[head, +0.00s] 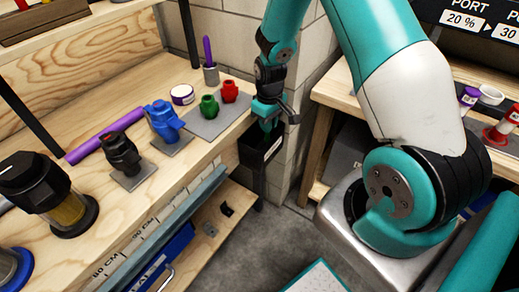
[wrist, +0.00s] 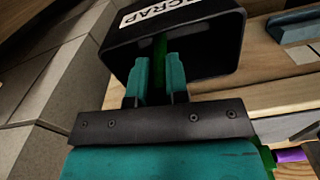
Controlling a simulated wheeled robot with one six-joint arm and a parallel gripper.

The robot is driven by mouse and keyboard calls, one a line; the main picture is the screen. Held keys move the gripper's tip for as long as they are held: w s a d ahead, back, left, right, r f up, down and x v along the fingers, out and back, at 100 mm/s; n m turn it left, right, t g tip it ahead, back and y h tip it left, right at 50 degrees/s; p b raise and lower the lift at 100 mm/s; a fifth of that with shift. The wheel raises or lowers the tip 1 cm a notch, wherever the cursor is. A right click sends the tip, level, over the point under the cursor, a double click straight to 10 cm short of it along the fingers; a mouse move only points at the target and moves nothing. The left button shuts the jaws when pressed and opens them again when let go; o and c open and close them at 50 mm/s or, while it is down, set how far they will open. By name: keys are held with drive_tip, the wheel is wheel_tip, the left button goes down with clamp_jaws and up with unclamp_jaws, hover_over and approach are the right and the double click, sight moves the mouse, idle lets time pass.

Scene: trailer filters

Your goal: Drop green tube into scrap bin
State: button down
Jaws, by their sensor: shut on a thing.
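The black scrap bin (head: 259,155) hangs at the end of the wooden bench in the head view. In the wrist view its dark open mouth and white SCRAP label show, with the bin wall (wrist: 222,38) around them. My gripper (head: 268,124) is over the bin, fingers pointing down into its opening. In the wrist view my gripper (wrist: 158,76) is shut on the green tube (wrist: 160,46), which extends beyond the teal fingertips into the bin's dark mouth. The tube's far end is lost in shadow. In the head view I cannot make out the tube.
On the bench are a green fitting (head: 209,107), a red fitting (head: 230,91), a blue valve (head: 163,121), a black fitting (head: 122,154) and a purple tube (head: 104,134). A brick wall stands behind the bin. Another bench (head: 335,95) is at right, with floor between.

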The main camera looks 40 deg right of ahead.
drive_tip(key=c, duration=1)
unclamp_jaws()
drive_tip(key=shift+c, duration=0.2)
wheel_tip(320, 180, up, 18)
drive_tip(key=shift+f+p, duration=0.25)
drive_tip(key=shift+p, duration=0.15)
drive_tip(key=s+a+r+n+y+p, duration=0.1)
drive_tip(key=s+a+r, duration=0.4)
drive_tip(key=a, duration=0.3)
drive_tip(key=s+a+r+n+y+p, duration=0.1)
drive_tip(key=s+a+r+n+p, duration=0.1)
drive_tip(key=s+a+r, duration=0.4)
drive_tip(key=s+a+r+n+y+p, duration=0.1)
drive_tip(key=s+a+r+y, duration=0.1)
drive_tip(key=s+a, duration=0.6)
drive_tip(key=s+r, duration=0.1)
drive_tip(key=s, duration=0.2)
drive_tip(key=shift+a+n, duration=0.2)
drive_tip(key=shift+n, duration=0.1)
